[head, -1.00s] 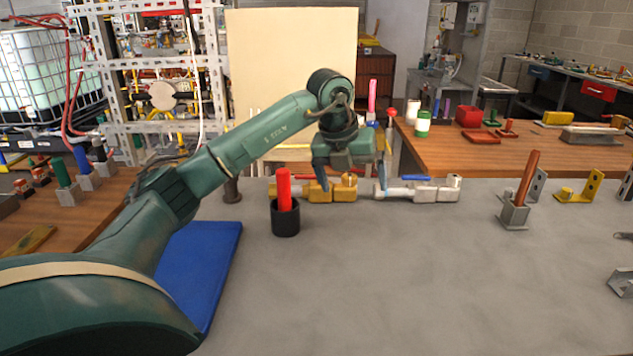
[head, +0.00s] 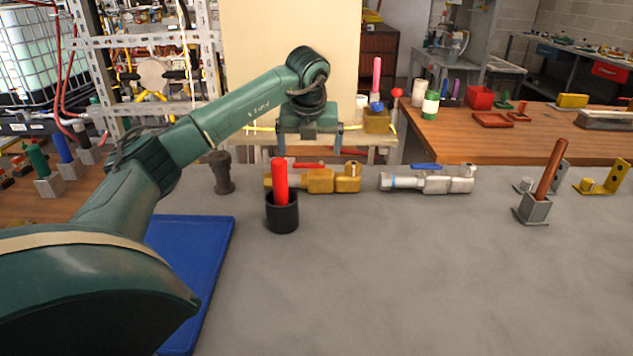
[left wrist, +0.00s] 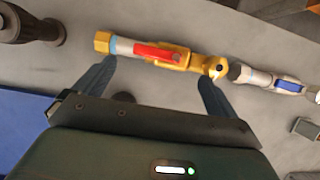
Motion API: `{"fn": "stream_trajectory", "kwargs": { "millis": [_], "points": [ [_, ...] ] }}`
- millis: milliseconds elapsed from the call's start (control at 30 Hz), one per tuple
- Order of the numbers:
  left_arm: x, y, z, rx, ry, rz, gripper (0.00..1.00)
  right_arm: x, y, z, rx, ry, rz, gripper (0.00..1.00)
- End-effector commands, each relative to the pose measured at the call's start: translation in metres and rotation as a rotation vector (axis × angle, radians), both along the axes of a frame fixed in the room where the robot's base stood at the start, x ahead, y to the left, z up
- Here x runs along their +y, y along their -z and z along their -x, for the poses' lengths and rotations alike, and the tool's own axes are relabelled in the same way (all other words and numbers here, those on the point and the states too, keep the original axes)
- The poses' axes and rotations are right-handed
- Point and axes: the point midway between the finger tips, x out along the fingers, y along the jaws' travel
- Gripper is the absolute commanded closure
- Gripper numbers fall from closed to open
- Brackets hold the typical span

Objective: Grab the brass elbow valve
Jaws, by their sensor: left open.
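The brass elbow valve (head: 320,181) lies on the grey table near its far edge, with a red lever handle. It shows in the left wrist view (left wrist: 185,59), running across from a yellow end at left to a rounded yellow end at right. My left gripper (head: 309,149) is open and empty, with its fingers pointing down, above and slightly behind the valve. In the left wrist view the two fingers (left wrist: 154,78) are spread toward the valve's two ends, and nothing is between them. My right gripper is not in view.
A red rod (head: 281,182) stands in a black cup (head: 282,218) in front of the valve. A silver valve with a blue handle (head: 430,181) lies to its right. A dark peg (head: 221,174) and blue mat (head: 195,262) are to the left. The table's front middle is clear.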

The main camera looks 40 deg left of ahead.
Motion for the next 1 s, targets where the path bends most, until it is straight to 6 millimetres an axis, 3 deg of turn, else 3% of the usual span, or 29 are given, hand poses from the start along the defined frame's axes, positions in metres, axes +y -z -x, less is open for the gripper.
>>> {"fn": "stream_trajectory", "kwargs": {
  "millis": [400, 700, 1000],
  "points": [
    [0.017, 0.045, -0.013, 0.003, 0.001, 0.002, 0.04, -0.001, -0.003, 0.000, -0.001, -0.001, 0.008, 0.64],
    [0.018, 0.049, -0.014, 0.000, 0.001, 0.001, 0.04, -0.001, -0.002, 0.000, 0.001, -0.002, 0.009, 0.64],
    [0.018, 0.049, -0.014, 0.000, 0.001, 0.001, 0.28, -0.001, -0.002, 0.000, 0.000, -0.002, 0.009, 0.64]
  ]
}}
